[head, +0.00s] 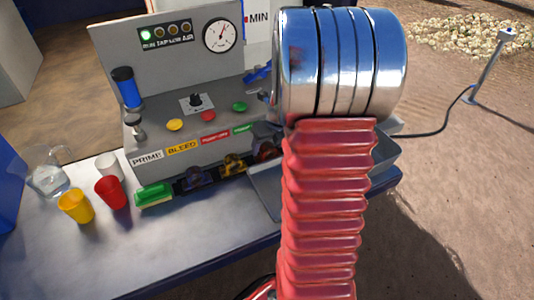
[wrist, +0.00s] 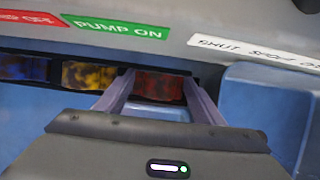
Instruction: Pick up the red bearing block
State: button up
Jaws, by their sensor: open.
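The red bearing block (wrist: 158,86) is a dark, mottled red block at the right end of a row under the panel's label strip. In the head view the red block (head: 265,150) is partly hidden beside my arm. My gripper (wrist: 157,80) is open, with one finger on each side of the red block in the wrist view. Whether the fingers touch it, I cannot tell.
A yellow block (wrist: 90,76) and a blue block (wrist: 24,68) stand left of the red one. A grey panel (head: 190,110) rises behind. A grey-blue tray (head: 262,190) is at right.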

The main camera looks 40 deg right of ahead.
aim_at(268, 145)
jog(key=shift+f, duration=0.1)
dwell(0.5)
jog(key=c, duration=1.5)
jog(key=shift+o, duration=0.2)
notch_tip(268, 145, up, 10)
jog(key=shift+f, duration=0.1)
dwell(0.3)
